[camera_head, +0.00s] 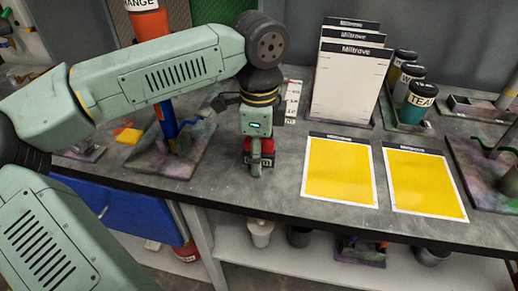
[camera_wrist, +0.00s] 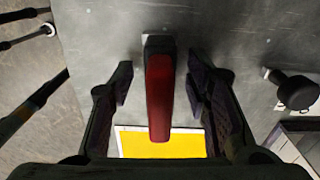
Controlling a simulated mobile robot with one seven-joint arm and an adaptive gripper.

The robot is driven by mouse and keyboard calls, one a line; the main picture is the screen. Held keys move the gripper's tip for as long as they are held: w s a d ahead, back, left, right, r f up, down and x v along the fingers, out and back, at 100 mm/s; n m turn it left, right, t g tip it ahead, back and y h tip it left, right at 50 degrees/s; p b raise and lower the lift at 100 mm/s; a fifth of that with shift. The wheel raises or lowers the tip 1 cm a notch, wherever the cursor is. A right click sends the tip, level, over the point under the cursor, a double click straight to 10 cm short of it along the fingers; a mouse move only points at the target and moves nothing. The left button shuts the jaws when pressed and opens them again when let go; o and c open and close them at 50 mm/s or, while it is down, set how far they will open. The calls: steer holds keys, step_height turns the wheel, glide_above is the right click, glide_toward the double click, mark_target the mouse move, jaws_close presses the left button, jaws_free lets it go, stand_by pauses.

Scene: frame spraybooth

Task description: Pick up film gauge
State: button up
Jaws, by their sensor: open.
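The film gauge (camera_head: 267,147), a red body with a dark end, stands on the grey bench below my gripper and is partly hidden by it in the head view. In the wrist view the red gauge (camera_wrist: 160,95) runs lengthwise between my two fingers. My gripper (camera_head: 256,166) points down at the bench near its front edge. In the wrist view my gripper (camera_wrist: 160,82) is open, with one finger on each side of the gauge and a visible gap on both sides.
Two yellow panels (camera_head: 340,171) (camera_head: 427,183) lie flat to the right. A stained plate (camera_head: 176,150) with a blue-and-orange upright thing is to the left. The bench's front edge is close.

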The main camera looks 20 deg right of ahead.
steer(key=shift+c, duration=0.3)
jaws_close()
stand_by(0.3)
